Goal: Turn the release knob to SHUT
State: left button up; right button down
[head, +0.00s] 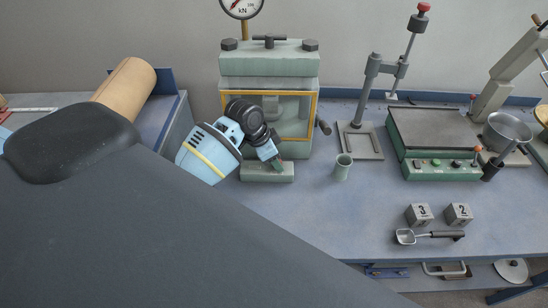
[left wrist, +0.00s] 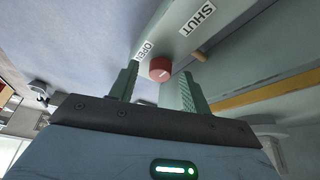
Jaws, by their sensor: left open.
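The release knob (left wrist: 160,69) is red with a small pale mark. It sits on the pale green base of the press (head: 268,63), between a white OPEN label (left wrist: 145,50) and a white SHUT label (left wrist: 198,19). The mark is too small to tell which label it points to. My left gripper (head: 276,164) is at the press's front base. In the left wrist view its green fingers (left wrist: 160,84) are open, one on each side of the knob, with a visible gap. The knob is hidden in the head view. My right gripper is not in view.
A yellow-framed guard (head: 313,118) is just above the gripper, with a dark side handle (head: 324,127). A small green cup (head: 343,167) stands to the right. Numbered blocks (head: 419,215) and a scoop (head: 405,237) lie farther right. The bench front centre is clear.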

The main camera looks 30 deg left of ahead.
pick_arm(q)
jog(key=v, duration=0.7)
jog(key=shift+r, duration=0.3)
jog(key=shift+s, duration=0.15)
